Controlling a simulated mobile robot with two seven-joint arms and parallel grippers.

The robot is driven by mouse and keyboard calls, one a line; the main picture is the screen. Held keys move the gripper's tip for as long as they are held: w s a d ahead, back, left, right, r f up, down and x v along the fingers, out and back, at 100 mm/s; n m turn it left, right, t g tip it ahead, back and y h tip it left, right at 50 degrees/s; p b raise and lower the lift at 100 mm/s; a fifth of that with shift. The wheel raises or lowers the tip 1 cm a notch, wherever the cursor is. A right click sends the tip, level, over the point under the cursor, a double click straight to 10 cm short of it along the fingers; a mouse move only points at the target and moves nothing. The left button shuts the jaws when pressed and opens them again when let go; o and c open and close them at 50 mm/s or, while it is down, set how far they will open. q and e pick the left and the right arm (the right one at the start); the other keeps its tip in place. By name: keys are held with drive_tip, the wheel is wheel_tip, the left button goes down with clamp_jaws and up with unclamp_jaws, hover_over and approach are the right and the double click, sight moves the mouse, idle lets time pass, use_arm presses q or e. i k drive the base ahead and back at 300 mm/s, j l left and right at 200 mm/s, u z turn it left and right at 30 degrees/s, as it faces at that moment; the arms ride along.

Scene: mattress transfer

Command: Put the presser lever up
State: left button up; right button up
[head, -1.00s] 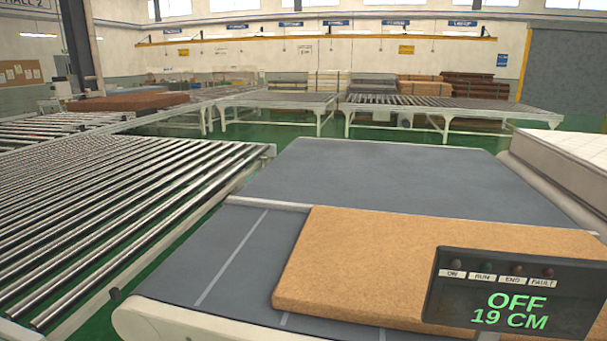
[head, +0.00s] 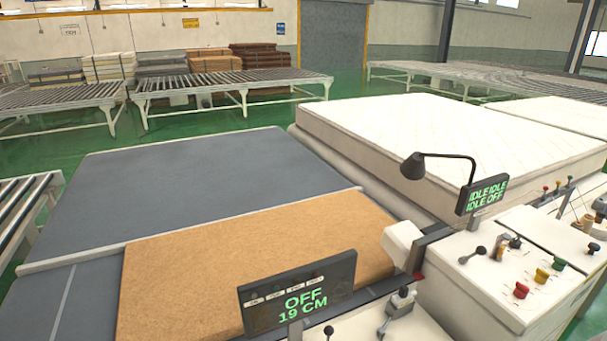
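A white machine cabinet (head: 470,300) stands at the lower right in the head view. On its top are a black-knobbed lever (head: 471,255), tilted with its knob up to the right, and a metal lever (head: 508,244) with a dark knob. A third, larger metal lever (head: 398,308) stands on the nearer panel by the bottom edge. I cannot tell which one is the presser lever. A white machine head (head: 403,244) sits at the right edge of the brown slab (head: 250,260). Neither of my grippers is in view.
Red (head: 521,290), yellow (head: 541,275) and green (head: 559,264) knobs sit right of the levers. A black lamp (head: 430,163) and a display (head: 482,195) rise behind them. Another display (head: 297,300) reads OFF, 19 CM. A white mattress (head: 450,140) lies behind.

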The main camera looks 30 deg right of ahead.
sight(481, 250)
drive_tip(key=z, duration=1.95)
